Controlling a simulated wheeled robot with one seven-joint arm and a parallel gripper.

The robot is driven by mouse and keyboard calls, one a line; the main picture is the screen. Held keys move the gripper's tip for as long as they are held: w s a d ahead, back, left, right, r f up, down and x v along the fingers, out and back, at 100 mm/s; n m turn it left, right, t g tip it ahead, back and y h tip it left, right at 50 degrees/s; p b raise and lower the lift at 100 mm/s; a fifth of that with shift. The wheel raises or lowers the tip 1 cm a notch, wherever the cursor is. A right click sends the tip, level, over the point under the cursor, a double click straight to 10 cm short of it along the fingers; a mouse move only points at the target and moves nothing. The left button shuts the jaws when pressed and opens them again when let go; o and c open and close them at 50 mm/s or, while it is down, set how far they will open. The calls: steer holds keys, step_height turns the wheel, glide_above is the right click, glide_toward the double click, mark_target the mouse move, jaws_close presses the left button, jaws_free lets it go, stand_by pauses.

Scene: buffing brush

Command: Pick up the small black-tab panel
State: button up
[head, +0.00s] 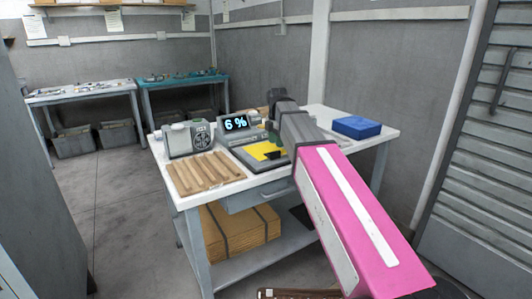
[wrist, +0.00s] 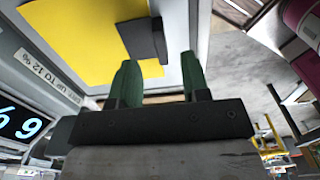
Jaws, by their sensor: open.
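A yellow panel (wrist: 75,45) with a black tab (wrist: 145,38) lies on a grey device in the wrist view. In the head view the yellow panel (head: 264,151) shows on the same device, partly behind my arm. My gripper (wrist: 160,62) is open, its two green fingers spread apart and empty. In the wrist view the tab appears just beyond the fingertips, between their lines. I cannot tell how much height separates them. My gripper is not clearly visible in the head view.
On the white table (head: 328,146) stand a display reading "6 %" (head: 236,123), a grey dial box (head: 188,139), a ridged wooden tray (head: 205,173) and a blue box (head: 357,127). Bare tabletop shows before the blue box. A cardboard box (head: 238,238) sits on the lower shelf.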

mark_target(275, 152)
steer(key=shift+s+a+f, duration=0.1)
steer(key=shift+f, duration=1.25)
steer(key=shift+s+a+f, duration=0.1)
steer(key=shift+f, duration=1.2)
jaws_close()
